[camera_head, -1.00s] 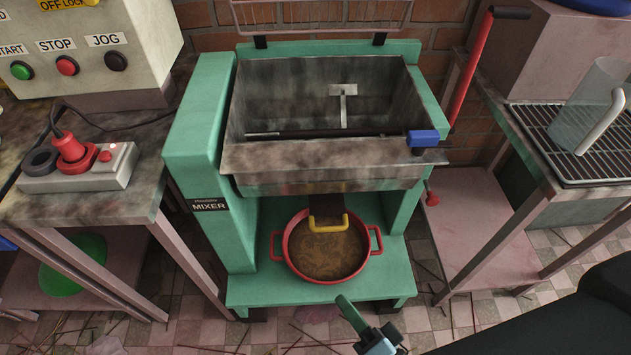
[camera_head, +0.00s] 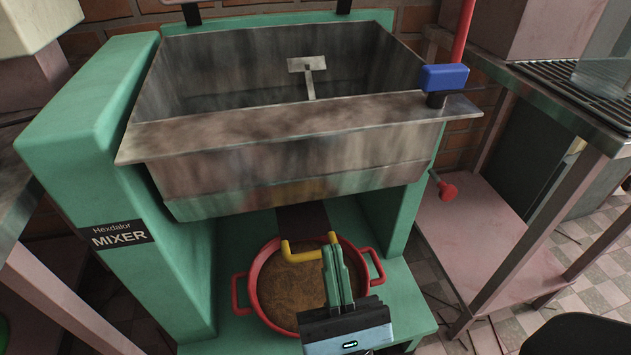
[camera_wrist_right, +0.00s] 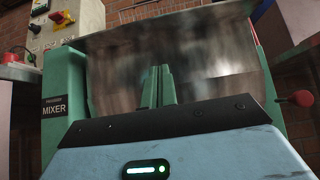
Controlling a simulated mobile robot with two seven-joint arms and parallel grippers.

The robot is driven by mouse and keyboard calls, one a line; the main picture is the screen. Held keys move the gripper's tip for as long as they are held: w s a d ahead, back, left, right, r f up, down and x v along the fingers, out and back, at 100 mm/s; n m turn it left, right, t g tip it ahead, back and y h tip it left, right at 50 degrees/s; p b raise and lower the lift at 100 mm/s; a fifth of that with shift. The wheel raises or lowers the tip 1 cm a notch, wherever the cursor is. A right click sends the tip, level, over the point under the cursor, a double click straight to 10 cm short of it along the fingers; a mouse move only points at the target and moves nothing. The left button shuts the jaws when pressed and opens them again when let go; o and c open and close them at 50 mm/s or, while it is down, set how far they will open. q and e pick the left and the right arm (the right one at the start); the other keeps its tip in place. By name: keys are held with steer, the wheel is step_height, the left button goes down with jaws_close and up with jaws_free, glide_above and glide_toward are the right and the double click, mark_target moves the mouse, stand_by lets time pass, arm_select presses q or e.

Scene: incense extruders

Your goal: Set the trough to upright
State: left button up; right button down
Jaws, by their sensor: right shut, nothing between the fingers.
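The trough (camera_head: 270,165) is a stained grey metal bin in the green mixer frame (camera_head: 90,120), its open top toward me. Its front wall and lip face me, and I cannot tell its exact tilt. A yellow handle (camera_head: 300,255) on a dark bracket sits below it. My right gripper (camera_head: 336,252) is shut and empty, its green fingers pointing up beside the handle's right end; contact is unclear. In the right wrist view the fingers (camera_wrist_right: 158,75) stand before the trough's blurred front wall (camera_wrist_right: 215,65). My left gripper is not in view.
A red two-handled pot (camera_head: 285,300) with brown contents stands on the mixer's base, behind the right gripper. A blue clamp-like part (camera_head: 444,78) is at the trough's right lip. A red knob (camera_head: 447,190) sticks out at right. A rack table (camera_head: 560,100) stands to the right.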

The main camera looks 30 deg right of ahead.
steer(key=p, duration=0.2)
glide_toward(317, 125)
steer(key=w+r, duration=0.1)
steer(key=w+d, duration=0.1)
steer(key=w, duration=0.1)
steer(key=w+r, duration=0.1)
steer(key=shift+w+d+r, duration=0.15)
steer(key=shift+w+r, duration=0.15)
steer(key=shift+r, duration=0.5)
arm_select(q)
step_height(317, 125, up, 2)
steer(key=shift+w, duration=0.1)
